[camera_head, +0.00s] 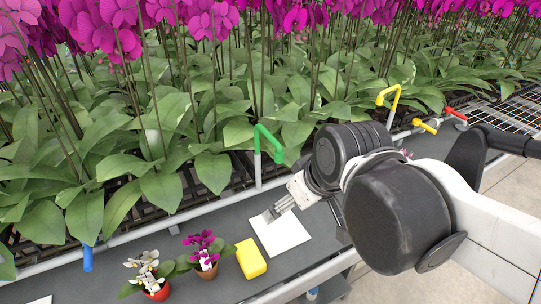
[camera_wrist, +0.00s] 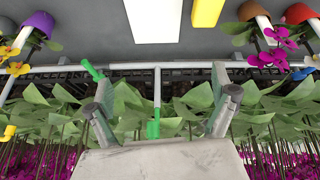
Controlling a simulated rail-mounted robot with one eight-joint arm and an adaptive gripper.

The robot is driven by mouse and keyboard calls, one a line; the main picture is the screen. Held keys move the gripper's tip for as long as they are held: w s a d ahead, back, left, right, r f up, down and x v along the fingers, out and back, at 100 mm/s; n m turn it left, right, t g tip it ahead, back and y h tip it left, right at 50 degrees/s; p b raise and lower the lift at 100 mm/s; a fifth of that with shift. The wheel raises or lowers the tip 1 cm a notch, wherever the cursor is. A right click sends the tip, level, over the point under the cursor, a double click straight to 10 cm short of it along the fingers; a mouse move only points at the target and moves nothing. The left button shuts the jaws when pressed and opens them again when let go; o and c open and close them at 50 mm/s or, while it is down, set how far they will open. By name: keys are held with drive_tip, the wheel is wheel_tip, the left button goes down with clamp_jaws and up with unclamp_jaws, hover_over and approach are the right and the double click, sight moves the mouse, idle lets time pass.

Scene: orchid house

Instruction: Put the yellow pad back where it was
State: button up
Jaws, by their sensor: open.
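The yellow pad (camera_head: 250,259) lies on the grey bench, just left of a white square sheet (camera_head: 280,235). The pad (camera_wrist: 207,11) and the sheet (camera_wrist: 157,22) also show at the top of the wrist view, cut by the edge. My gripper (camera_head: 273,213) is open and empty. In the head view it overlaps the far-left edge of the white sheet, to the right of and beyond the pad; its height is hard to tell. In the wrist view its two fingers (camera_wrist: 163,102) stand wide apart with nothing between them.
A pot with magenta flowers (camera_head: 206,272) and a red pot with white flowers (camera_head: 157,290) stand left of the pad. A green hooked handle (camera_head: 269,143) rises behind the sheet, before dense orchids (camera_head: 200,110). A blue handle (camera_head: 88,259) hangs at left.

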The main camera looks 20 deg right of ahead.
drive_tip(key=m, duration=0.1)
drive_tip(key=d+r+m+t, duration=0.1)
drive_tip(key=m, duration=0.1)
drive_tip(key=shift+s+r+h, duration=0.3)
drive_tip(key=shift+s+h, duration=0.1)
drive_tip(key=shift+c, duration=0.3)
idle(0.8)
